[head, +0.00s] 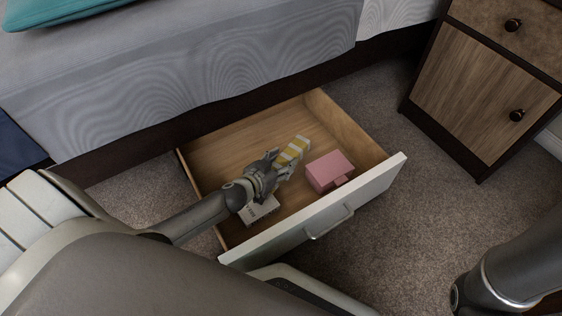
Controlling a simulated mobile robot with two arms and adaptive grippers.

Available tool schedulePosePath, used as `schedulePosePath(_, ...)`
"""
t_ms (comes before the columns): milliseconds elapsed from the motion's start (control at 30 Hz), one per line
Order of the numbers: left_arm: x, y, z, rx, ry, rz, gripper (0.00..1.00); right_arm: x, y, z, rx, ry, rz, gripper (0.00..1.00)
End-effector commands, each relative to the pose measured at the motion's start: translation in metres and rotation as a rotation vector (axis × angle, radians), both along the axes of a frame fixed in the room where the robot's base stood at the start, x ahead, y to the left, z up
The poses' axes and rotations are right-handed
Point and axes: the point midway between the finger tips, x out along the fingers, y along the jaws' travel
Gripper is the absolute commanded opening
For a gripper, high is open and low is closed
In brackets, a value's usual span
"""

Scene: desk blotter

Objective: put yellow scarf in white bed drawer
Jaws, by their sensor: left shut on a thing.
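The bed drawer (370,192) stands pulled out from under the bed, with a white front and a light wood inside. My left gripper (276,165) is over the drawer's interior, shut on the yellow and white striped scarf (293,150). The scarf sticks out past the fingertips toward the back of the drawer. Whether it touches the drawer floor I cannot tell. My right arm shows at the lower right edge, but its gripper is out of view.
A pink box (328,170) lies in the drawer, right of the scarf. A small white box with print (262,211) lies below my left gripper. A wooden nightstand (487,90) stands at the right. The bed (200,75) is behind. Carpet (420,225) right of the drawer is clear.

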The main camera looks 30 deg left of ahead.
Motion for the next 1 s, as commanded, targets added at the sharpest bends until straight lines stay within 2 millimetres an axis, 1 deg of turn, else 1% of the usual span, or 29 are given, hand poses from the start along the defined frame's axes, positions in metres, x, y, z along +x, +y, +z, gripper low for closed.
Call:
schedulePosePath(100,0.0,0.0,-0.005,-0.001,0.0,0.0,0.25,0.0,0.0,-0.004,0.0,0.0,0.0,0.32)
schedulePosePath(133,0.0,0.0,-0.005,-0.001,0.0,0.0,0.52,0.0,0.0,-0.003,0.0,0.0,0.0,0.32)
schedulePosePath(300,0.0,0.0,-0.004,0.0,0.0,0.0,0.73,0.0,0.0,-0.003,0.0,0.0,0.0,0.32)
schedulePosePath(600,0.0,0.0,-0.003,0.0,0.0,0.0,0.73,0.0,0.0,-0.002,0.0,0.0,0.0,0.32)
schedulePosePath(733,0.0,0.0,0.005,0.001,-0.001,-0.002,0.73,0.0,0.0,0.004,0.0,0.0,0.001,0.32)
schedulePosePath(767,-0.002,0.0,0.007,0.0,0.0,-0.001,0.73,-0.001,0.0,0.006,0.0,-0.002,0.0,0.32)
schedulePosePath(933,-0.027,0.003,0.017,-0.003,0.003,0.002,0.73,0.002,-0.001,0.017,0.002,0.003,0.003,0.32)
schedulePosePath(967,-0.032,0.004,0.02,-0.002,0.003,0.001,0.73,0.004,-0.001,0.018,0.004,0.008,0.004,0.32)
schedulePosePath(1000,-0.039,0.005,0.022,-0.003,0.004,0.002,0.73,0.012,-0.001,0.015,0.005,0.032,0.003,0.32)
